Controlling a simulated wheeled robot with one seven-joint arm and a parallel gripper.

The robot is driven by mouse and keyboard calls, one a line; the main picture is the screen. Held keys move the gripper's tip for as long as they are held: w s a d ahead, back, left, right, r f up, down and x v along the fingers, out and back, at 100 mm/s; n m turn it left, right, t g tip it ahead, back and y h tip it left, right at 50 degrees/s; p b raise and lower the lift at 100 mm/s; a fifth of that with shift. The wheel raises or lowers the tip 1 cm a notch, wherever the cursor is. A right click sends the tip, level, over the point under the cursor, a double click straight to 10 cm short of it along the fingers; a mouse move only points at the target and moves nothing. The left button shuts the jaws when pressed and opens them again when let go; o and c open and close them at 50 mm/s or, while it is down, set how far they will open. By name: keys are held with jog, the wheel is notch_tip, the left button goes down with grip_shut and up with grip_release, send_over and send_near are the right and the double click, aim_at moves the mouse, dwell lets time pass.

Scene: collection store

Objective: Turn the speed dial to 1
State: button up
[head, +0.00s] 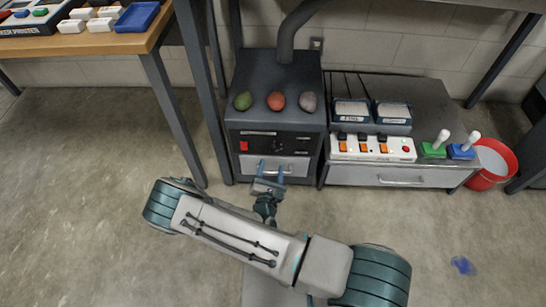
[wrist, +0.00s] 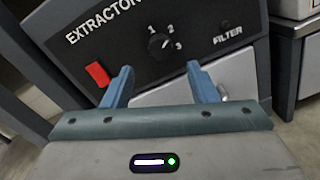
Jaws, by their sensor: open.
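The speed dial (wrist: 160,45) is a small round black knob on the dark front panel of the extractor (head: 270,75). In the wrist view the numbers 1, 2 and 3 run around its upper and right side. I cannot tell for certain which number its small light mark points to. My gripper (wrist: 160,76) is open and empty, with its blue fingers below the dial in that view and apart from it. In the head view my gripper (head: 271,168) is in front of the extractor's lower front. The dial is too small there to read.
A red switch (wrist: 97,75) sits left of the dial, and a FILTER label (wrist: 228,40) is to its right. A silver drawer (head: 299,168) is below the panel. Green, red and grey lumps (head: 276,101) lie on the extractor. A cabinet with a white switch strip (head: 350,156) stands right.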

aim_at(273, 152)
jog(key=w, duration=0.2)
jog(key=w+b, duration=0.1)
jog(key=w, duration=0.3)
jog(key=shift+w+d+b, duration=0.25)
jog(key=shift+d+b, duration=0.05)
jog(key=shift+b, duration=0.05)
jog(key=c, duration=1)
